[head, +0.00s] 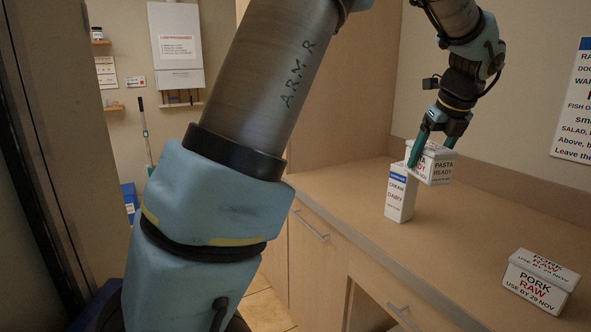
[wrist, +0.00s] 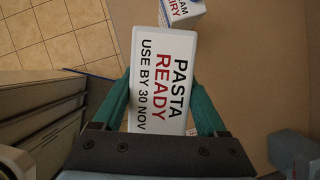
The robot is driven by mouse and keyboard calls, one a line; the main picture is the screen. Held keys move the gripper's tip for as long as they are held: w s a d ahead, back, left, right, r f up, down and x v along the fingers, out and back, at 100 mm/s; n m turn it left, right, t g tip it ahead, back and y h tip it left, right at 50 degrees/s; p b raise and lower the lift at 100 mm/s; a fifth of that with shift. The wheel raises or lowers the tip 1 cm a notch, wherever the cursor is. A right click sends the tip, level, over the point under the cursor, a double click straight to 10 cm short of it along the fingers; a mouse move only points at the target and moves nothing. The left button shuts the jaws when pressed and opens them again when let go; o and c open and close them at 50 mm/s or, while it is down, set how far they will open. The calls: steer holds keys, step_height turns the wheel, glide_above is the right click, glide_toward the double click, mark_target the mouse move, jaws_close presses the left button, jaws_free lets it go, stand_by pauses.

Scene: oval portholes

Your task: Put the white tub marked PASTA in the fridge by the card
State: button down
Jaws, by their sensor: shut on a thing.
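The white tub marked PASTA READY, USE BY 30 NOV (head: 437,170) is in my gripper, above the wooden counter. My gripper (head: 433,150) is shut on it, with a teal finger on each side. In the wrist view the tub's lid (wrist: 160,80) lies between the two teal fingers (wrist: 165,110). A white carton marked CREAM DAIRY (head: 399,196) stands on the counter just left of the tub in the head view. The card (head: 577,100) hangs on the wall at the right, cut off by the picture edge. I cannot make out a fridge for certain.
A white tub marked PORK RAW (head: 540,284) sits on the counter (head: 455,245) at the right front. The counter between it and the carton is clear. Drawers with bar handles (head: 312,226) are below. The carton also shows at the top of the wrist view (wrist: 181,12).

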steer(key=a+f+n+g, duration=0.9)
steer(key=a+f+n, duration=2.5)
steer(key=a, duration=0.5)
step_height(320, 180, down, 3)
steer(key=shift+a+r+h, duration=0.15)
steer(key=shift+r+h, duration=0.05)
steer(key=shift+h, duration=0.2)
steer(key=shift+s, duration=0.15)
